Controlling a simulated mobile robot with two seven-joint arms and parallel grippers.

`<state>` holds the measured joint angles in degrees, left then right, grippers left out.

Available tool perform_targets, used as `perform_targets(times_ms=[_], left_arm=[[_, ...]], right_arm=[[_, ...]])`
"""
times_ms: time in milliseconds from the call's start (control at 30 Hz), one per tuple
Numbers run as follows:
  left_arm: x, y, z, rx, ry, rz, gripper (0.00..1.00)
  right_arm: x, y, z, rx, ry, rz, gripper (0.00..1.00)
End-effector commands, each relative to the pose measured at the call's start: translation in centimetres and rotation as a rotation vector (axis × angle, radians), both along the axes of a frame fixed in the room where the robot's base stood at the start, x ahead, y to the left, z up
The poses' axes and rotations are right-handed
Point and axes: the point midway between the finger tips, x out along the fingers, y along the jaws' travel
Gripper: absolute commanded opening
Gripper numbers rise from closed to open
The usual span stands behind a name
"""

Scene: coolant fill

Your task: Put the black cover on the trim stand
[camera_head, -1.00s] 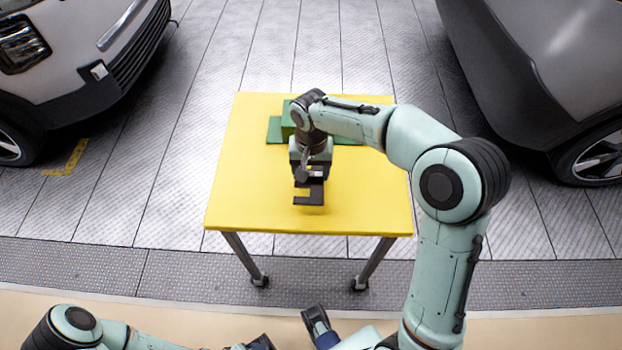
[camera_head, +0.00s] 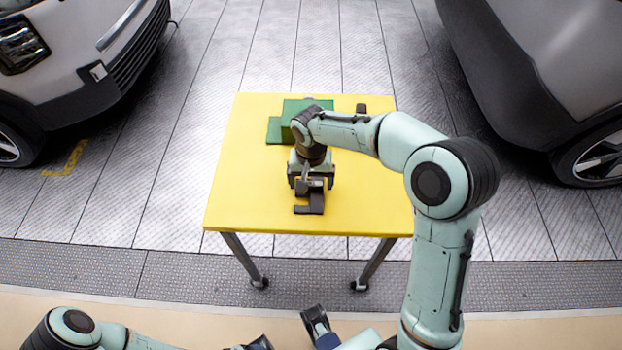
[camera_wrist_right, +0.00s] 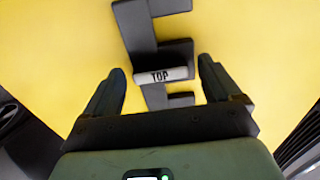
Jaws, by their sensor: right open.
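The black cover (camera_head: 302,209), a notched dark piece, lies on the yellow table. In the right wrist view the cover (camera_wrist_right: 156,47) carries a white label reading TOP. My right gripper (camera_head: 311,186) is above the cover's rear part and hides some of it. In the wrist view my right gripper (camera_wrist_right: 161,72) is open, with one finger on each side of the labelled part and gaps to both. The green stand (camera_head: 290,108) at the back of the table looks like the trim stand; my right wrist partly hides it. My left gripper (camera_head: 259,343) is barely visible at the bottom edge.
The yellow table (camera_head: 240,190) is mostly clear at left and right. A small black item (camera_head: 361,108) stands at its back right. Vehicles stand beyond it at left (camera_head: 80,60) and right (camera_head: 540,70).

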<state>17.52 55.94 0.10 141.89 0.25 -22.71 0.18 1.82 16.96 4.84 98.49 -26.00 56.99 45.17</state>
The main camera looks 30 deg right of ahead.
Motion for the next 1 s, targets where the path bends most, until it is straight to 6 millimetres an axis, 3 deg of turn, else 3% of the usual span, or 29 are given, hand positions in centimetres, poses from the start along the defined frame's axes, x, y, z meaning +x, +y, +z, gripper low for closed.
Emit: perform_targets(times_ms=[233,700,1000], left_arm=[[-0.1,0.0,0.4,-0.001,0.005,-0.002,0.81],[-0.3,0.0,1.6,-0.002,0.017,-0.003,0.81],[-0.2,0.0,1.7,-0.002,0.016,-0.004,0.81]], right_arm=[[0.1,0.0,1.7,-0.001,-0.003,0.000,0.90],[0.1,0.0,11.0,0.000,-0.004,0.001,0.90],[0.0,0.0,12.4,0.000,0.000,0.001,0.90]])
